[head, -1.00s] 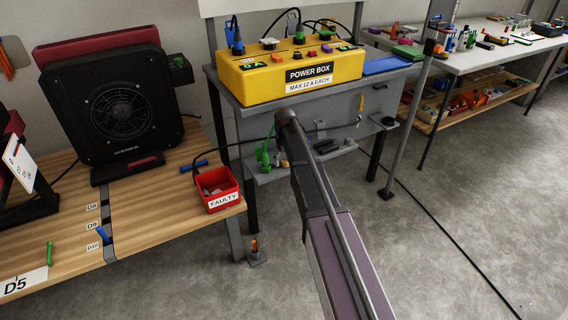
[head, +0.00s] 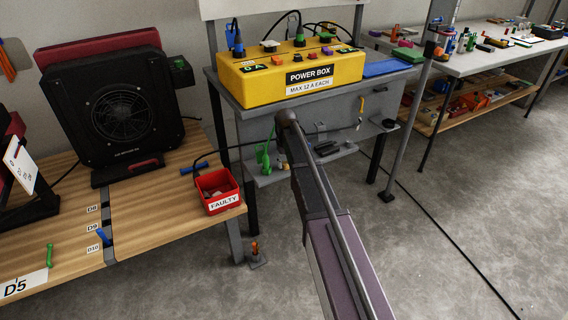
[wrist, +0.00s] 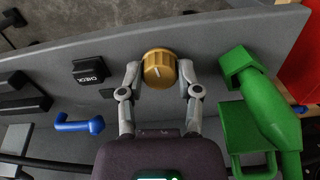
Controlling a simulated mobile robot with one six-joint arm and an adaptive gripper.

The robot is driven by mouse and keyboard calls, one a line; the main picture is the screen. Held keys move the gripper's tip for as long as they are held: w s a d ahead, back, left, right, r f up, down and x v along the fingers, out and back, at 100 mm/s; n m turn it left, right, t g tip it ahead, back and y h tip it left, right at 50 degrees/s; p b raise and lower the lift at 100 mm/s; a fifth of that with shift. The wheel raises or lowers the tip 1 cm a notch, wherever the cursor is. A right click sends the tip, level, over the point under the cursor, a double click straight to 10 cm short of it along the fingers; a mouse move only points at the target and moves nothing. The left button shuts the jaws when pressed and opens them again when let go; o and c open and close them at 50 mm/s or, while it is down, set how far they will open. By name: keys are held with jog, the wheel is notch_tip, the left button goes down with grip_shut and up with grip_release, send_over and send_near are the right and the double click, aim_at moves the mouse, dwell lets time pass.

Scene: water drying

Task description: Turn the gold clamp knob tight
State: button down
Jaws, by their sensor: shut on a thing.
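The gold clamp knob (wrist: 159,69) shows in the wrist view, on the grey panel at the top middle, with a pale pointer line on its face. My gripper (wrist: 160,82) has one finger on each side of the knob and is shut on it. In the head view the knob and the fingers are hidden behind my own arm, which reaches toward the grey bench below the yellow power box (head: 300,72).
A green clamp-like tool (wrist: 262,105) stands close to the right of the fingers. A black block marked CHECK (wrist: 90,70) and a blue handle (wrist: 80,124) lie to the left. In the head view a red FAULTY bin (head: 219,190) sits on the wooden table's corner.

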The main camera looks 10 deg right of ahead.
jog(key=shift+a, duration=0.1)
jog(key=m, duration=0.3)
jog(key=shift+m, duration=2.1)
jog(key=shift+c, duration=1.5)
grip_release()
